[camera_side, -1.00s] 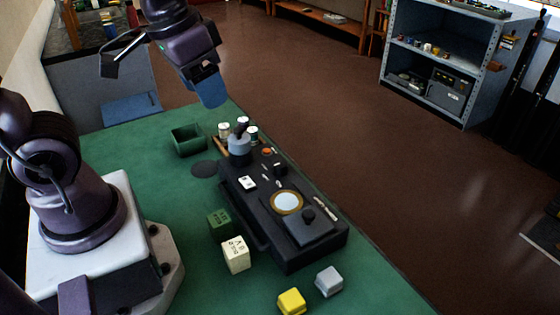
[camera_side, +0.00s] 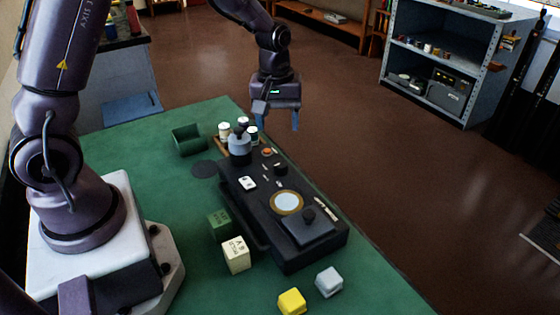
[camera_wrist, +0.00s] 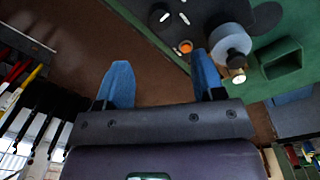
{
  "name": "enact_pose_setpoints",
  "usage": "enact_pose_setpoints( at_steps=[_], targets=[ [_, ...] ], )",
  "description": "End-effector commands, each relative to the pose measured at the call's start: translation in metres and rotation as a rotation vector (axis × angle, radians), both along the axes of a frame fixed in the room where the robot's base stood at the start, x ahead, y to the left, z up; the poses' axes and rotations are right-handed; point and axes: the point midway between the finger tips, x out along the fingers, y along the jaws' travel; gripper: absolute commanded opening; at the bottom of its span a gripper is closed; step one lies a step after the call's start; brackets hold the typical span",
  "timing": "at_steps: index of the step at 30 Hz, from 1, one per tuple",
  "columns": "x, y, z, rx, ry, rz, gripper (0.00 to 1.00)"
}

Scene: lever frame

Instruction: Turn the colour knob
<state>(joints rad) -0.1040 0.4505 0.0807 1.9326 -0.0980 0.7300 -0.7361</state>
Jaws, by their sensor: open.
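A black control box (camera_side: 262,222) stands on the green table. I cannot tell which is the colour knob. A grey cylinder with a dark top (camera_side: 239,148) stands at the box's far end; it also shows in the wrist view (camera_wrist: 229,42). My gripper (camera_side: 278,117) is open and empty, raised near the box's far end. Its blue fingers (camera_wrist: 160,65) point toward the box's edge.
An open green bin (camera_side: 188,140) and several small jars (camera_side: 224,130) stand near the box's far end. Green (camera_side: 219,222), cream (camera_side: 236,254), yellow (camera_side: 291,301) and grey (camera_side: 329,281) blocks lie nearer.

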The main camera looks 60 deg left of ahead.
Motion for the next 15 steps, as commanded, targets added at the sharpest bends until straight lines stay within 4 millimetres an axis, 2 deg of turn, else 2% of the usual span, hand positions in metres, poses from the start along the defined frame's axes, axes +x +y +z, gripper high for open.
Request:
enact_pose_setpoints(
  at_steps=[9,15],
  targets=[
    [0.001,-0.002,-0.068,-0.001,0.005,-0.003,0.62],
    [0.002,-0.002,-0.098,-0.001,0.004,-0.003,0.62]
  ],
)
